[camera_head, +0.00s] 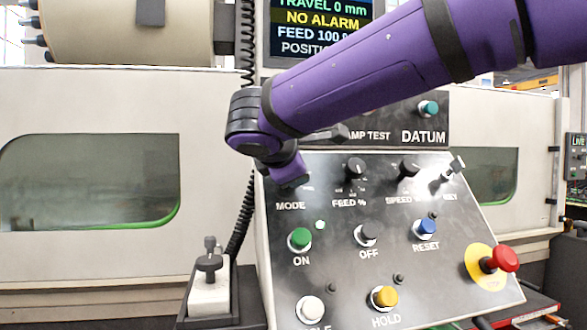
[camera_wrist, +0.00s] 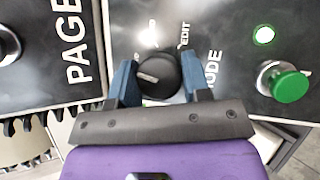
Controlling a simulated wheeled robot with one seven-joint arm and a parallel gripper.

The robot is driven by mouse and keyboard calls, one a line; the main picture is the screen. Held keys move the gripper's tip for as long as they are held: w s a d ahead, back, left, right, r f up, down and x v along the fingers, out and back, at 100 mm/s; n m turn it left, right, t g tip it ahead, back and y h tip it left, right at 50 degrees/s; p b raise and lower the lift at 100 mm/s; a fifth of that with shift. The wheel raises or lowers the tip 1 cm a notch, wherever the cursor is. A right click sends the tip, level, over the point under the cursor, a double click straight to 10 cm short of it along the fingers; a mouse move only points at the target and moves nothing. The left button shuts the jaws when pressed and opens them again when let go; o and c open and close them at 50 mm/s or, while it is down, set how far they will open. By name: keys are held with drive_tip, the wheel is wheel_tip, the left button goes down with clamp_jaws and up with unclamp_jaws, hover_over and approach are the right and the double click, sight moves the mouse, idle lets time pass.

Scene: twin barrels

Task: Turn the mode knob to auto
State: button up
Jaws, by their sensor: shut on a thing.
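The mode knob (camera_wrist: 158,75) is a round black knob with a pale pointer mark, seen in the wrist view between my fingers. In the wrist view the label "EDIT" reads beside it; another label is washed out by glare. My gripper (camera_wrist: 157,82) has two blue fingers, one on each side of the knob, and is shut on it. In the head view my purple arm reaches down to the panel above the "MODE" label, and my gripper (camera_head: 291,180) hides the knob there. The "AUTO" mark cannot be made out.
Close by on the control panel (camera_head: 340,255) are the feed knob (camera_head: 356,168), the speed knob (camera_head: 409,166), a key (camera_head: 447,174) and the green ON button (camera_head: 299,239). The red stop button (camera_head: 505,258) sits lower right. A screen (camera_head: 320,25) stands above.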

drive_tip(key=shift+r+n+t+y, duration=0.15)
drive_tip(key=shift+n+t, duration=0.15)
drive_tip(key=shift+n, duration=0.4)
drive_tip(key=shift+n+t+y, duration=0.15)
drive_tip(key=shift+n+t, duration=0.15)
drive_tip(key=shift+n, duration=0.7)
drive_tip(key=o, duration=0.9)
drive_tip(key=v, duration=1)
drive_tip(key=shift+s, duration=0.4)
drive_tip(key=shift+d, duration=0.1)
